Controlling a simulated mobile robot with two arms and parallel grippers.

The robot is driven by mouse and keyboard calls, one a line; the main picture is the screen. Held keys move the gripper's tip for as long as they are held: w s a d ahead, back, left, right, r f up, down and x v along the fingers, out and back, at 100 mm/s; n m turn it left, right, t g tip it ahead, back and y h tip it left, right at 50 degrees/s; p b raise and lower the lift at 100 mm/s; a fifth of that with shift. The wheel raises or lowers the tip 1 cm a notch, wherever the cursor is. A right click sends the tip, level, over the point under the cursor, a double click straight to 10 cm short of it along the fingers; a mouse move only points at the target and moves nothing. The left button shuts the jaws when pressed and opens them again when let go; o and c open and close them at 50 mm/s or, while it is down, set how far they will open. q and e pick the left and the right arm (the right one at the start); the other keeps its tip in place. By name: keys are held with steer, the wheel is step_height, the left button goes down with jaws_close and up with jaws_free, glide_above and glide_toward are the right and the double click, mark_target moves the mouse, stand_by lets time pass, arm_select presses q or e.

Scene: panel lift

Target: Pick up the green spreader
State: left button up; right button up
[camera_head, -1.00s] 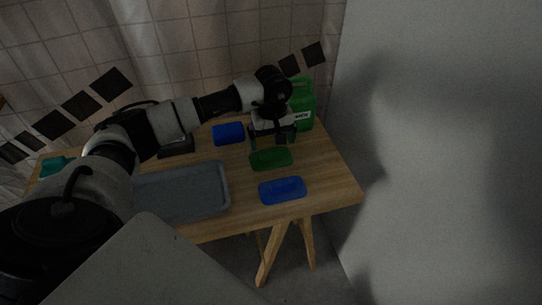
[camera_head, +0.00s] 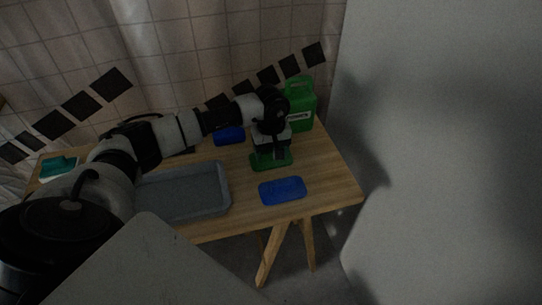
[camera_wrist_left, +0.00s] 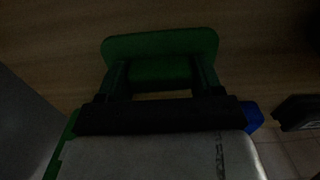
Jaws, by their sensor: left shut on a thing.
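The green spreader (camera_head: 258,164) lies on the wooden table, partly hidden by my left gripper (camera_head: 270,156). My left gripper points down over it and is shut on it. In the left wrist view the green spreader (camera_wrist_left: 160,45) is a flat rounded shape between and beyond the two fingers of my left gripper (camera_wrist_left: 160,80). I cannot tell whether it is lifted clear of the table. My right gripper is not in view.
A blue spreader (camera_head: 283,190) lies nearer the table's front edge. A grey tray (camera_head: 226,190) is to the left. A blue cylinder-like thing (camera_head: 230,136) and a green jug (camera_head: 303,105) stand behind. The wooden table (camera_head: 333,185) has free room at its right.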

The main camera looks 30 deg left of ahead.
arm_select(q)
steer(key=r, duration=0.4)
steer(key=shift+d+r, duration=0.3)
steer(key=shift+d, duration=0.05)
steer(key=s+d+r, duration=0.3)
steer(key=d+r, duration=0.3)
steer(key=d, duration=0.4)
steer(key=shift+s+d+r, duration=0.2)
steer(key=shift+s+r, duration=0.05)
steer(key=shift+s, duration=0.1)
